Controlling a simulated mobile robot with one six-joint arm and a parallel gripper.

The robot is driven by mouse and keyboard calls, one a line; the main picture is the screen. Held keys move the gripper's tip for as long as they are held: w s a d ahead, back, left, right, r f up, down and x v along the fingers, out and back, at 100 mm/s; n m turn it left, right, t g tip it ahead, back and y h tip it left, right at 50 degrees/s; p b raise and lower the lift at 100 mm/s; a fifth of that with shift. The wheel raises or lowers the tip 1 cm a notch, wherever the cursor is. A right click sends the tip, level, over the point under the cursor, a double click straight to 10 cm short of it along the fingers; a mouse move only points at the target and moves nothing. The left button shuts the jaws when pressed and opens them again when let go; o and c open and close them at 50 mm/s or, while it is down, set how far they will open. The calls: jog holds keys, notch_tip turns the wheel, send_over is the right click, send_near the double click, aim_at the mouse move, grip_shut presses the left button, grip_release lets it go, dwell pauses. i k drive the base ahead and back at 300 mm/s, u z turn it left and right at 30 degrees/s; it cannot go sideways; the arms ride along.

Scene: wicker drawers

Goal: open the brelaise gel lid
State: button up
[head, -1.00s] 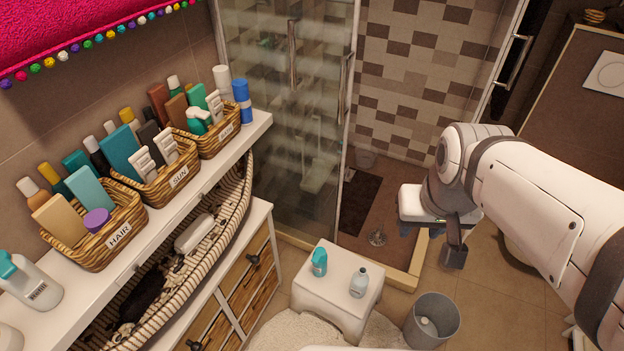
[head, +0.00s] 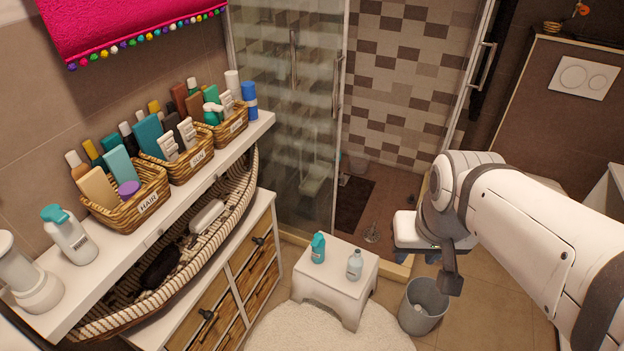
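No label reading brelaise can be made out, so I cannot tell which container is the gel. A teal bottle (head: 318,248) and a pale translucent bottle (head: 355,265) stand upright on a small white stool (head: 335,288). My gripper (head: 440,268) hangs at the right, pointing down, apart from both bottles. Its dark fingers are partly hidden by my wrist, so its opening is unclear, and I see no object in it.
A shelf (head: 180,202) at left carries wicker baskets of bottles, including the HAIR basket (head: 140,215), and a teal-topped bottle (head: 68,236). Wicker drawers (head: 262,248) stand below. A grey bin (head: 424,305) is beside the stool. A white rug (head: 300,330) covers the floor in front.

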aim_at(318, 237)
jog(key=z, duration=0.15)
jog(key=i, duration=0.9)
jog(key=u, duration=0.1)
